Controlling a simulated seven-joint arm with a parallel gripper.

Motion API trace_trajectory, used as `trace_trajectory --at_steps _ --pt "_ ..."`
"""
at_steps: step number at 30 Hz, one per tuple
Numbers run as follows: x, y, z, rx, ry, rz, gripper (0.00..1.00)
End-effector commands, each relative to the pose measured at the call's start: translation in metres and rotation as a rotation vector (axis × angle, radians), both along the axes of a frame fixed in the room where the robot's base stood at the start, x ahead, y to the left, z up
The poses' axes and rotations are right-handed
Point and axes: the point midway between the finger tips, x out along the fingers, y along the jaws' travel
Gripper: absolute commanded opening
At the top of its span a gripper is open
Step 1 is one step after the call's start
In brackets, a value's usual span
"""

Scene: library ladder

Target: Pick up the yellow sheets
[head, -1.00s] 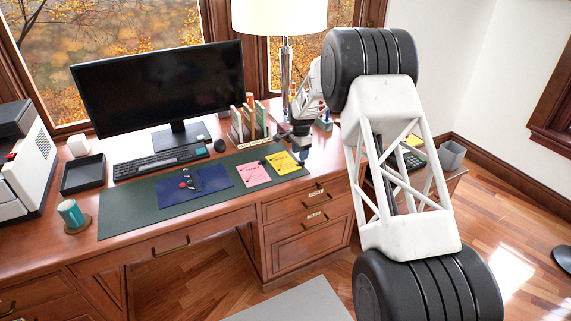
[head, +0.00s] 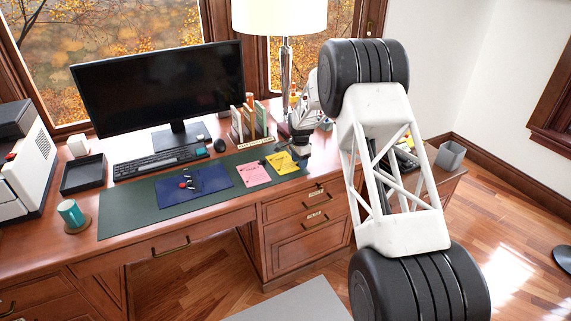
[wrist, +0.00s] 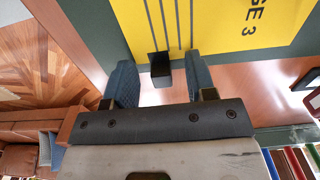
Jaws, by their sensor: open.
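The yellow sheets (head: 282,163) lie on the right end of the green desk mat (head: 130,215), to the right of the pink sheets (head: 253,174). In the wrist view the yellow sheets (wrist: 225,25) show dark lines and part of some printed text. My gripper (head: 298,153) is at the right edge of the yellow sheets in the head view. In the wrist view my gripper (wrist: 158,75) is open, its two blue-grey fingers apart at the sheets' near edge. A small black block (wrist: 160,66) shows between the fingers at that edge. I cannot tell whether the fingers touch the sheets.
A blue folder (head: 193,186) with small items lies left of the pink sheets. A file holder (head: 250,125) and the lamp (head: 286,75) stand behind. A monitor (head: 160,85), keyboard (head: 160,162) and mug (head: 71,214) are further left.

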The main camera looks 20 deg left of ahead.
Motion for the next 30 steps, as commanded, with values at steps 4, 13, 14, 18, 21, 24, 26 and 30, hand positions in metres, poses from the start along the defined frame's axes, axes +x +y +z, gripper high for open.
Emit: trace_trajectory --at_steps 4,13,14,18,21,24,26,30 --pt "0.000 0.000 0.000 0.000 0.000 0.000 0.39" --pt "0.000 0.000 0.000 0.000 0.000 0.000 0.00" --pt "0.000 0.000 0.000 0.000 0.000 0.000 0.00" --pt "0.000 0.000 0.000 0.000 0.000 0.000 0.00" --pt "0.000 0.000 0.001 0.000 0.000 0.000 0.00" --pt "0.000 0.000 0.004 0.001 -0.001 0.000 0.00" --pt "0.000 0.000 0.006 0.001 -0.001 0.000 0.00" --pt "0.000 0.000 0.017 0.001 -0.002 0.000 0.00"
